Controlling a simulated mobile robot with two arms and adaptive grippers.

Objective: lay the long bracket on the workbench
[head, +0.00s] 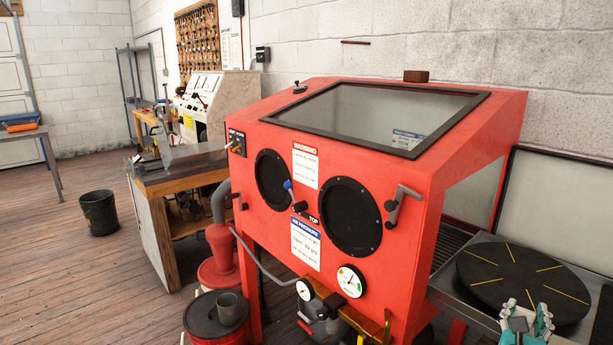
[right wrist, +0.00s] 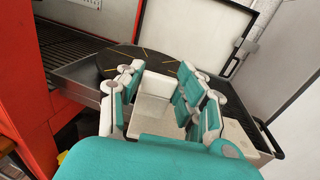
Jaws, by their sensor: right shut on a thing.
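My right gripper (head: 525,318), teal and white, is at the bottom right of the head view, in front of the black round turntable. In the right wrist view its fingers (right wrist: 160,92) stand at both sides of a pale area. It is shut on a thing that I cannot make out. I cannot pick out the long bracket with certainty in either view. A wood-edged workbench (head: 185,181) stands left of the red cabinet, with a grey machine or plate on top. My left gripper is not in view.
The red blasting cabinet (head: 262,253) fills the middle, with hoses and gauges low in front. The black turntable (head: 497,272) lies on a metal tray at its right. A red canister (head: 200,328) and a black bucket (head: 99,212) stand on the floor. Open floor lies left.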

